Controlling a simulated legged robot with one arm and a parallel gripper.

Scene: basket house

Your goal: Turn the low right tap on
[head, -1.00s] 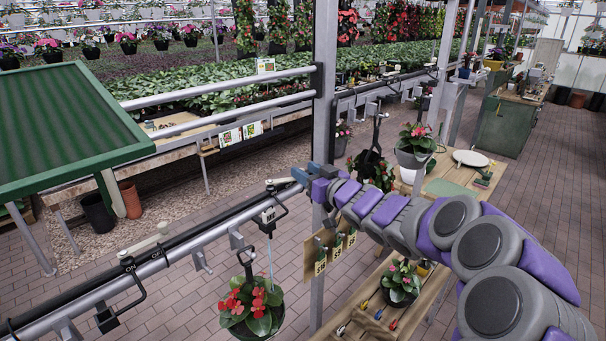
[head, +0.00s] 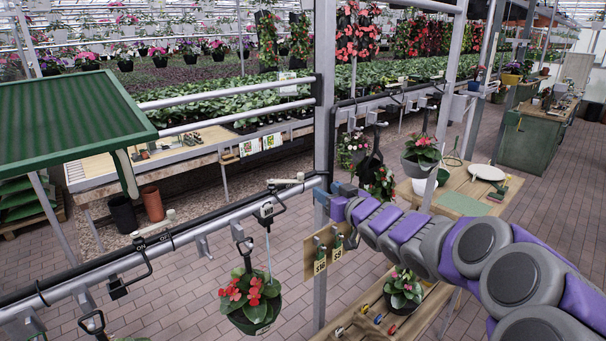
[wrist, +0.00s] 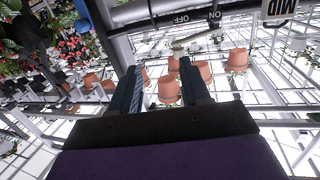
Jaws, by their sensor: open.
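My gripper (head: 338,188) is at the grey post in the head view, with its blue fingers at rail height. In the wrist view my gripper (wrist: 160,68) has its two dark fingers apart, with nothing held between them. Beyond the fingertips there, a pale tap handle (wrist: 200,38) lies beside a dark pipe marked OFF and ON; the fingers do not appear to touch it. A MID tag (wrist: 277,9) hangs near it. In the head view, two pale tap handles (head: 286,181) and (head: 155,228) sit along the rail. I cannot tell which is the low right tap.
The post (head: 324,120) stands right beside my gripper. A hanging pot with red flowers (head: 251,302) is below the rail (head: 205,231). A wooden bench (head: 425,311) with a potted plant stands below my arm. Brick floor is open at the right.

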